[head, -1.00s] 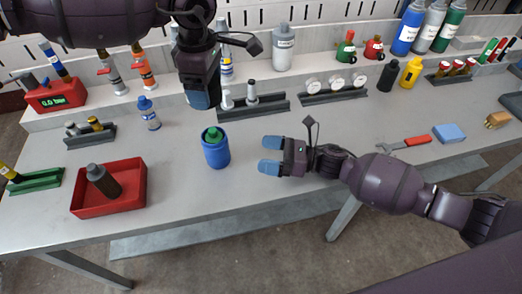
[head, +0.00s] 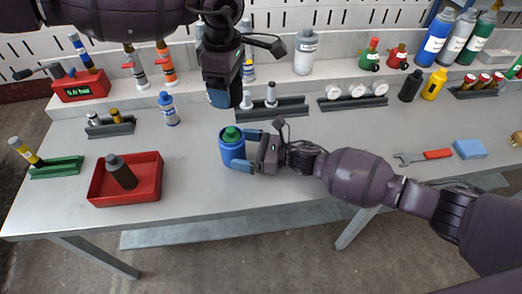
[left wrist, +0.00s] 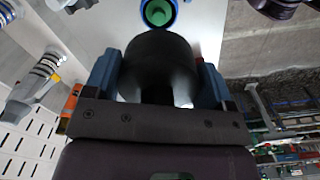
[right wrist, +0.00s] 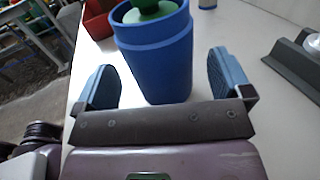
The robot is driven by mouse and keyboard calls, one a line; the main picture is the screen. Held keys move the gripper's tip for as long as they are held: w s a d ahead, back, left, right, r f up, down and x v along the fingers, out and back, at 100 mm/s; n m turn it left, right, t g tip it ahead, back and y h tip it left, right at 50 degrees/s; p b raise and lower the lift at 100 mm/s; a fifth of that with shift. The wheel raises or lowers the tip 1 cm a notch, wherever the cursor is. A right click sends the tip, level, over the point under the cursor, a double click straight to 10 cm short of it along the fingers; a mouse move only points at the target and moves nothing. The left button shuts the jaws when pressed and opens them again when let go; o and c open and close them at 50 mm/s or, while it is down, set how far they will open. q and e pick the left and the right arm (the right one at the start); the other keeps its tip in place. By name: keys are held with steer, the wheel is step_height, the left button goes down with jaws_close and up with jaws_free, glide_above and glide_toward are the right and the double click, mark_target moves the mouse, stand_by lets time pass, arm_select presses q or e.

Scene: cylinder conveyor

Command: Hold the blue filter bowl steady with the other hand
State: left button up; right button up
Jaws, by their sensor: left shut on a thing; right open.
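The blue filter bowl (head: 229,153) stands upright on the grey bench with a green piece (head: 232,134) in its top. It fills the middle of the right wrist view (right wrist: 155,60). My right gripper (head: 247,150) is open, its blue fingers on either side of the bowl; in the right wrist view a gap shows beside each finger. My left gripper (head: 226,97) is above and behind the bowl, pointing down. It is shut on a black cylinder (left wrist: 158,60), seen between its fingers in the left wrist view. The bowl's green top shows beyond it.
A red tray (head: 150,184) with a dark bottle (head: 121,171) lies to the left. Behind are a grey rack (head: 290,110), a gauge rack (head: 352,103) and a small blue bottle (head: 169,108). A wrench (head: 425,156) and blue block (head: 468,149) lie right.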

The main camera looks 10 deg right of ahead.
mark_target(232, 147)
steer(key=shift+x, duration=1.7)
steer(key=c, duration=1.1)
arm_select(q)
steer(key=shift+s+a+f, duration=0.1)
steer(key=shift+f, duration=0.3)
steer(key=f+m, duration=0.1)
steer(key=f, duration=0.2)
steer(key=s+f+m, duration=0.1)
steer(key=f, duration=0.2)
steer(key=shift+s+d, duration=0.2)
steer(key=m, duration=0.1)
steer(key=w+m, duration=0.1)
steer(key=shift+w+a+r+m, duration=0.1)
steer(key=shift+w+a+m, duration=0.05)
steer(key=shift+m, duration=0.15)
steer(key=shift+a+m, duration=0.1)
steer(key=shift+m, duration=0.3)
